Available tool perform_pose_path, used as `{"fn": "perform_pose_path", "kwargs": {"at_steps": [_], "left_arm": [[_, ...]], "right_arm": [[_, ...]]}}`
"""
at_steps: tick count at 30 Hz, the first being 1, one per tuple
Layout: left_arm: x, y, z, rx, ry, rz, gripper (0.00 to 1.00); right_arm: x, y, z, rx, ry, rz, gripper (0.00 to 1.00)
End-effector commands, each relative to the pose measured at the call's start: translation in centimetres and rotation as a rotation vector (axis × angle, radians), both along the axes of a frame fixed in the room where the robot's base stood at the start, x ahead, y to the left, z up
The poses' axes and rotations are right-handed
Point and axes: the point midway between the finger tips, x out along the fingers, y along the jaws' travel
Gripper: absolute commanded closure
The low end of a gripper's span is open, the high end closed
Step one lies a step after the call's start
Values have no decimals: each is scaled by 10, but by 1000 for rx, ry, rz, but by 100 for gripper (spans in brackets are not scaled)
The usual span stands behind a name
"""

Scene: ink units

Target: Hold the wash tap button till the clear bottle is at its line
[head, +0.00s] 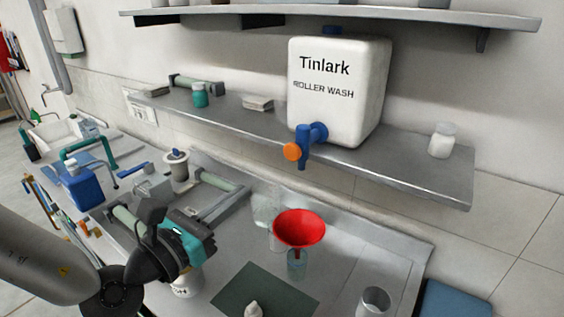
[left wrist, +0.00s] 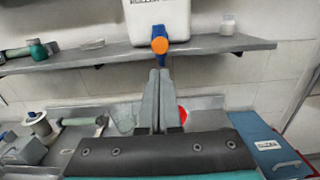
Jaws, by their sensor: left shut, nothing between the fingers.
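The white Tinlark roller wash tank (head: 335,110) stands on the wall shelf. Its blue tap (head: 312,134) has a round orange button (head: 292,152) facing out. The clear bottle (head: 297,266) stands on the bench below, with a red funnel (head: 299,228) in its mouth. Its line and liquid level are too small to make out. My left gripper (head: 240,193) is shut and empty, left of the tap and lower. In the left wrist view its fingertips (left wrist: 159,72) point toward the orange button (left wrist: 160,46), apart from it. My right gripper is out of view.
A blue bottle (head: 82,188) and rollers lie left. The shelf (head: 420,178) juts out above the bench and holds a small white jar (head: 442,140).

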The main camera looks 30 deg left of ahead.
Motion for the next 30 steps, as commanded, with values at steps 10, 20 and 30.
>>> {"fn": "perform_pose_path", "kwargs": {"at_steps": [10, 20, 30], "left_arm": [[38, -5, 0, -7, -4, 3, 100], [65, -9, 4, -6, -5, 4, 100], [97, -14, 6, -7, -4, 0, 100]], "right_arm": [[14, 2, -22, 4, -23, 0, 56], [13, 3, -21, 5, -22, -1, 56], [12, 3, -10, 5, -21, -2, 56]]}}
